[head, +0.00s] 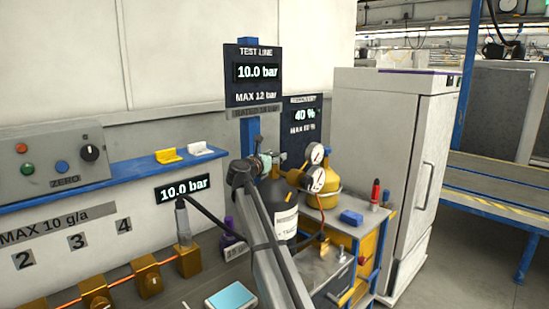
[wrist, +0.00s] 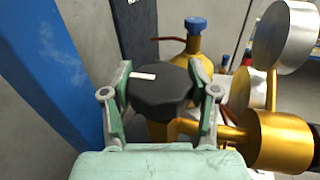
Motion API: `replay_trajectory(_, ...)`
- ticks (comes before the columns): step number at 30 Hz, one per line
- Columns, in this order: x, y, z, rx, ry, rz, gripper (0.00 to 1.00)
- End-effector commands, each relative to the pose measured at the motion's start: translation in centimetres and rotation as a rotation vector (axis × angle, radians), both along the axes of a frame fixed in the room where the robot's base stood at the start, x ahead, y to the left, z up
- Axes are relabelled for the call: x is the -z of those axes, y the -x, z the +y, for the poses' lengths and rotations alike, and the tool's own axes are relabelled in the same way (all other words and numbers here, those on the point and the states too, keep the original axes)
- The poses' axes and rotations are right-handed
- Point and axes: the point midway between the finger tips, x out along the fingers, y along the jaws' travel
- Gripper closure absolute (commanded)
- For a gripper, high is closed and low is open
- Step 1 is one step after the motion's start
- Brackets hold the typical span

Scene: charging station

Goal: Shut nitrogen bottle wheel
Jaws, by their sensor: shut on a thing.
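The nitrogen bottle (head: 284,207) is a dark grey cylinder with a white label, standing behind my arm in the head view. Its wheel (wrist: 163,92) is a black faceted knob with a white mark on top, seen in the wrist view. My gripper (wrist: 162,80) has one pale green finger on each side of the wheel and is shut on it. In the head view my gripper (head: 262,159) is at the top of the bottle, and the wheel is mostly hidden there. A brass regulator (wrist: 270,138) sits right of the wheel in the wrist view.
Two round gauges (head: 315,167) stick out right of the bottle top. A yellow bottle (head: 327,193) stands behind. A blue post (wrist: 50,75) is close on the gripper's left. Displays read 10.0 bar on the test line panel (head: 255,85) and 40 % on another (head: 305,112).

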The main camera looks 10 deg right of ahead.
Motion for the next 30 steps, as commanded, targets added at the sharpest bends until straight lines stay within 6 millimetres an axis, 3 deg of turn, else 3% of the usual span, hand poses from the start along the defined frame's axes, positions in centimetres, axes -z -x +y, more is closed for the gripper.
replay_trajectory(1, -0.2, -0.1, 0.0, -0.001, 0.003, -0.002, 0.76)
replay_trajectory(2, -0.2, -0.1, 0.0, -0.001, 0.003, -0.002, 0.37)
replay_trajectory(4, -0.2, -0.1, 0.0, -0.001, 0.002, -0.001, 0.15)
replay_trajectory(17, 0.0, 0.4, 0.3, -0.001, 0.001, 0.000, 0.15)
replay_trajectory(30, 0.0, 5.9, 5.0, -0.003, 0.002, -0.001, 0.15)
